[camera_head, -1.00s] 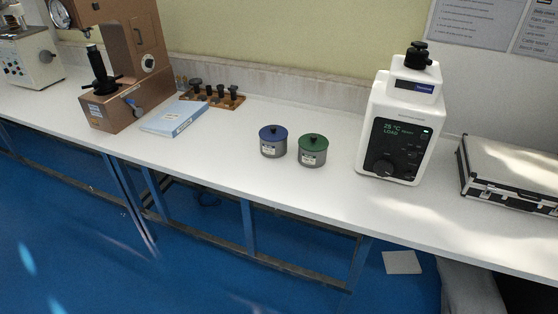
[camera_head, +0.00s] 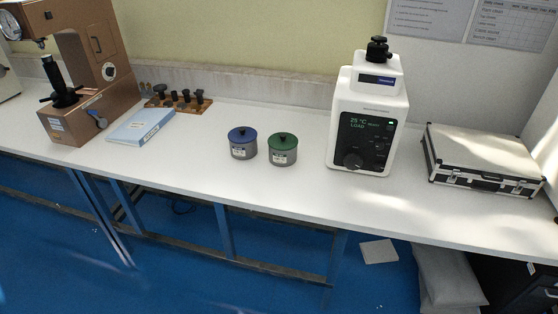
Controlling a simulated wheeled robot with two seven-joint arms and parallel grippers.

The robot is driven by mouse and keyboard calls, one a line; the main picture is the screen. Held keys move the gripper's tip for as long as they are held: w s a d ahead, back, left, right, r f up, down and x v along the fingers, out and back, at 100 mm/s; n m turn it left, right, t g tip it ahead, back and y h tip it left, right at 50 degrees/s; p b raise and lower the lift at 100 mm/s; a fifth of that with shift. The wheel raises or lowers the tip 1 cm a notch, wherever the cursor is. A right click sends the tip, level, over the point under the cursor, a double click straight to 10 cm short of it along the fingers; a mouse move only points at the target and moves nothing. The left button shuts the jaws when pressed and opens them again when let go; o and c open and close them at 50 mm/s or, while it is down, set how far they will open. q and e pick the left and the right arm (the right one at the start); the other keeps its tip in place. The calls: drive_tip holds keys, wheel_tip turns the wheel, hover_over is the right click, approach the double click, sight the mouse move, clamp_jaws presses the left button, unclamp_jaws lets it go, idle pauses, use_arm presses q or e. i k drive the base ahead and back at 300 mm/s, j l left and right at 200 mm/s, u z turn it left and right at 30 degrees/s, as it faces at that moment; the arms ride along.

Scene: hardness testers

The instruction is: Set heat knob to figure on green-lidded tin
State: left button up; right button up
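The green-lidded tin (camera_head: 282,150) stands on the white bench, a grey tin with a label on its front; the figure on the label is too small to read. A blue-lidded tin (camera_head: 243,144) stands just left of it, apart. The white machine (camera_head: 367,112) stands to their right. Its dark panel (camera_head: 364,139) shows "25 °C" and "LOAD" in green. A dark round knob (camera_head: 352,161) sits at the panel's lower left; its marks are too small to read. Neither of my grippers shows.
The white bench (camera_head: 190,163) has clear room in front of the tins. A silver case (camera_head: 482,160) lies at the right. A blue book (camera_head: 141,125), a wooden rack (camera_head: 178,100) and a brown hardness tester (camera_head: 75,75) stand at the left. A white sheet (camera_head: 379,251) lies on the floor.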

sight(379, 144)
drive_tip(key=l+z, duration=0.15)
drive_tip(key=z, duration=0.25)
drive_tip(key=l+z, duration=0.1)
drive_tip(key=z, duration=0.3)
drive_tip(key=l+z, duration=0.1)
drive_tip(key=z, duration=0.25)
drive_tip(key=i+l+z, duration=0.1)
drive_tip(key=z, duration=0.3)
